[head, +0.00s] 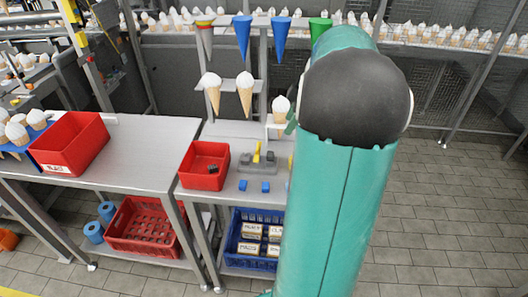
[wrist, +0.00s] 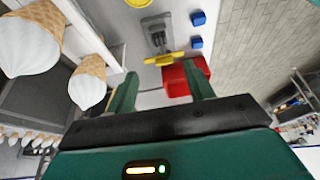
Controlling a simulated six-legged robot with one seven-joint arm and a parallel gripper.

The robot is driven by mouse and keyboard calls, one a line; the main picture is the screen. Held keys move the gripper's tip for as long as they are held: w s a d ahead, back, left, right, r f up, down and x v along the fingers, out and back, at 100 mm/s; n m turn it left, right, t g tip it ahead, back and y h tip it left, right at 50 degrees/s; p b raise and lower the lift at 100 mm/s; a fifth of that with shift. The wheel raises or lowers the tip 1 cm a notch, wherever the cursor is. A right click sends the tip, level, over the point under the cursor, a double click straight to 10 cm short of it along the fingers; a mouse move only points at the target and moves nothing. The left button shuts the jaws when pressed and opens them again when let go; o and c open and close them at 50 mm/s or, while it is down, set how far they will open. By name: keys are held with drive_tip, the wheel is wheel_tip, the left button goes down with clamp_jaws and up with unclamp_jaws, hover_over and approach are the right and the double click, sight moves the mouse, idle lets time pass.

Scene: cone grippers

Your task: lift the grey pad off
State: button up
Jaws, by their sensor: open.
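A grey fixture (head: 258,167) with an upright yellow part (head: 257,152) stands on the metal bench. Small dark grey pieces (head: 270,157) sit on it, one on each side of the yellow part; I cannot tell for sure which is the grey pad. In the wrist view the grey fixture (wrist: 157,38) and a yellow bar (wrist: 165,58) show beyond my fingertips. My gripper (wrist: 164,84) is open, with nothing seen between its two green fingers. It appears apart from the fixture. In the head view my arm hides most of the gripper.
Two blue blocks (head: 254,186) lie in front of the fixture. A red bin (head: 204,165) with dark pieces stands left of it. Ice-cream cones (head: 245,92) sit in a rack behind, and cones (wrist: 88,85) are close left of my gripper. A blue crate (head: 250,240) is below.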

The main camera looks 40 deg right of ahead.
hover_over(270, 153)
drive_tip(key=s+d, duration=0.2)
wheel_tip(270, 153, down, 8)
drive_tip(key=shift+a+x, duration=0.15)
drive_tip(key=shift+x, duration=1.15)
drive_tip(key=shift+a+x, duration=0.15)
drive_tip(key=shift+x, duration=1.15)
drive_tip(key=shift+s, duration=0.1)
drive_tip(key=shift+c, duration=0.4)
drive_tip(key=shift+r, duration=0.1)
drive_tip(key=c, duration=0.9)
